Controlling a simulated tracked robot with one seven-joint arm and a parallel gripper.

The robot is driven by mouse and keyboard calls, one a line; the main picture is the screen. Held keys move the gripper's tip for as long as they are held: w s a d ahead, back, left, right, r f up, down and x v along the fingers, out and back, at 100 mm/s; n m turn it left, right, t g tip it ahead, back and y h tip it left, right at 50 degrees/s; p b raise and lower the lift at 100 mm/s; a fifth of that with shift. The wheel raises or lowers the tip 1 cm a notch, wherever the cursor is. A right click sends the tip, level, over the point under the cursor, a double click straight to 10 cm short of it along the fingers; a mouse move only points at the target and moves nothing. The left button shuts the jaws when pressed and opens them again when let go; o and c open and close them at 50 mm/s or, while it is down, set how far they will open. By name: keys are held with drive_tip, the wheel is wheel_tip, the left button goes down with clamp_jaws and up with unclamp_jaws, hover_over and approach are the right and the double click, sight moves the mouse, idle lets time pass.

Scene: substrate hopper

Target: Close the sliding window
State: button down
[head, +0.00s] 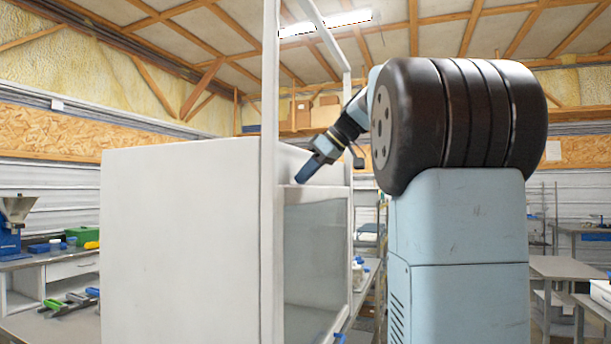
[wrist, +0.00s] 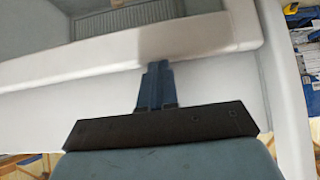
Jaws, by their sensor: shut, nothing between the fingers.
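The sliding window is a glass pane (head: 314,255) in a pale upright frame on the front of a white cabinet. In the head view the glass fills the lower opening, below a white horizontal bar, and the frame above it is empty. My gripper (head: 304,178) is shut and empty, pointing down and left just at that bar. In the wrist view my gripper (wrist: 156,66) shows as narrow blue fingers together, their tips at the lower edge of a white bar (wrist: 110,52). I cannot tell whether they touch it.
The white cabinet (head: 180,240) fills the left middle, its tall frame post (head: 270,130) standing close to my arm. A workbench (head: 60,325) with tools lies at the left. Tables (head: 565,268) stand at the right.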

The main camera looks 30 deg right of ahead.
drive_tip(key=shift+f, duration=1.45)
wheel_tip(320, 180, up, 12)
drive_tip(key=f, duration=0.1)
hover_over(300, 192)
drive_tip(key=s+d, duration=0.6)
drive_tip(key=s, duration=0.1)
drive_tip(key=shift+w+a+r, duration=0.1)
drive_tip(key=shift+w+r, duration=0.05)
drive_tip(key=shift+r, duration=0.1)
